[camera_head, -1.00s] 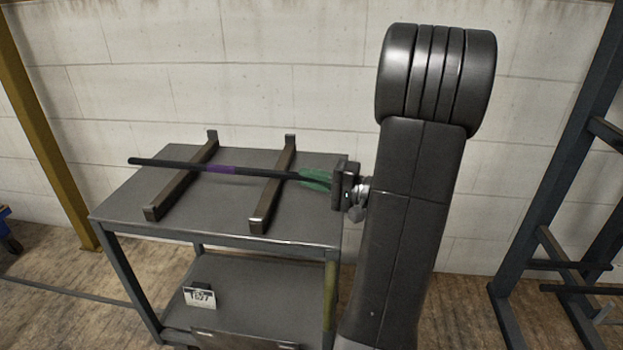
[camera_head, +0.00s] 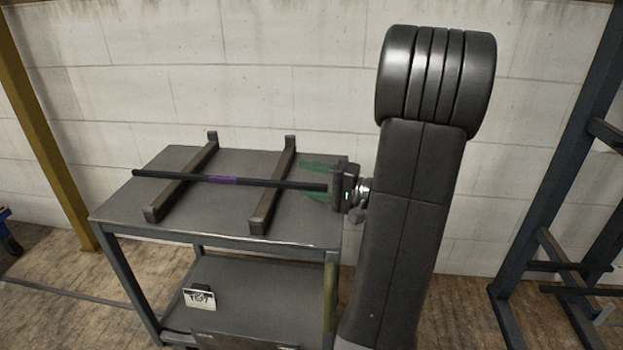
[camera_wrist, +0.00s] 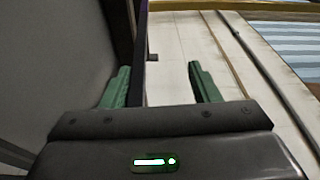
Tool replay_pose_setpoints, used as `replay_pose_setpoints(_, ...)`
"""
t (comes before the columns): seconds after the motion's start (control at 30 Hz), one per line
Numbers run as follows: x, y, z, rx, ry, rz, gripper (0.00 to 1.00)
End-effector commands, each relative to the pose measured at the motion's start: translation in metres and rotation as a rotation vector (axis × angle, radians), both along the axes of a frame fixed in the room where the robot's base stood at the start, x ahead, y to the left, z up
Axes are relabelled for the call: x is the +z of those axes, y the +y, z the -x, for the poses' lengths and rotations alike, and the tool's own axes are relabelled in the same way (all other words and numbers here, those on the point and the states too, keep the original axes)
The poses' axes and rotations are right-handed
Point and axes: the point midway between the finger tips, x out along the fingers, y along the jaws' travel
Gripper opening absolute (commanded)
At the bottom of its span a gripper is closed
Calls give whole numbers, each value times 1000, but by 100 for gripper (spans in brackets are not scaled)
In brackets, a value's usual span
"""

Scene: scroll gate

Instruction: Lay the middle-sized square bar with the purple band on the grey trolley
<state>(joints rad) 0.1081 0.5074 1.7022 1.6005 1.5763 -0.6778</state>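The dark bar with the purple band (camera_head: 223,181) lies across the two raised rails on top of the grey trolley (camera_head: 122,205), and appears to rest on both. Its right end reaches in between the green fingers of my gripper (camera_head: 312,181). The fingers are spread, one on each side of the bar. In the wrist view my gripper (camera_wrist: 158,67) is open, and the bar (camera_wrist: 138,75) runs between the fingers, nearer the left one, with a gap to the right one. The bar's tip is hidden by the gripper.
The near-left rail (camera_head: 180,182) and the right rail (camera_head: 272,190) stand up from the trolley top. A lower shelf carries a small label (camera_head: 199,299). A dark rack (camera_head: 560,180) stands at the right, a yellow post (camera_head: 45,130) at the left, and a block wall behind.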

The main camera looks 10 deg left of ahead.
Motion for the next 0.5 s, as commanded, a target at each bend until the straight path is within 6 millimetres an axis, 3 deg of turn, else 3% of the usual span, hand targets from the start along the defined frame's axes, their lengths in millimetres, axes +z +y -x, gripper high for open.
replay_pose_setpoints(0.03, -32, 0, 6, 3, 48, 31, 55)
replay_pose_setpoints(0.33, -31, 0, 6, 3, 48, 31, 55)
replay_pose_setpoints(0.5, -20, 0, 6, 2, 47, 31, 55)
